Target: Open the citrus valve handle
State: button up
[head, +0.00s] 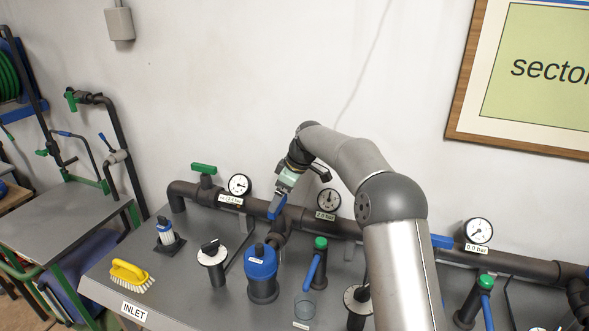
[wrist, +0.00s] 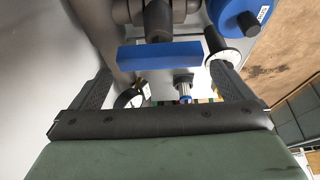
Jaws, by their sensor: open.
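A blue valve handle (head: 277,208) stands on the manifold pipe, left of the middle gauge. In the wrist view the blue handle (wrist: 160,56) lies crosswise beyond and between my fingers, with a grey valve stem behind it. My gripper (head: 284,190) is just above this handle in the head view. In the wrist view my gripper (wrist: 163,80) is open, one finger on each side, with nothing held. Whether a finger touches the handle is unclear. Another blue handle (head: 443,241) is on the pipe at right, partly behind my arm. No citrus label is readable.
A green handle (head: 204,168) is at the pipe's left end. A blue filter canister (head: 261,263), a black-knobbed dial (head: 211,252) and green-capped posts (head: 320,244) stand in front of the pipe. Gauges (head: 329,200) rise along it. A yellow brush (head: 130,274) lies at front left.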

jog(key=v, duration=1.4)
jog(key=shift+r, duration=0.4)
jog(key=shift+s, duration=0.1)
jog(key=s+d+f+m+h, duration=0.1)
jog(key=s+d+f+m, duration=0.3)
jog(key=s, duration=1)
jog(key=s+d+f+m+h, duration=0.2)
jog(key=s+d+f+m, duration=0.2)
jog(key=s, duration=1.1)
jog(key=s+d+f+m+h, duration=0.1)
jog(key=s+d+f+m, duration=0.4)
jog(key=s, duration=0.9)
notch_tip(320, 180, down, 2)
jog(key=shift+s+f+m+g, duration=0.1)
jog(key=shift+s+m+g, duration=0.2)
jog(key=shift+m+g, duration=0.15)
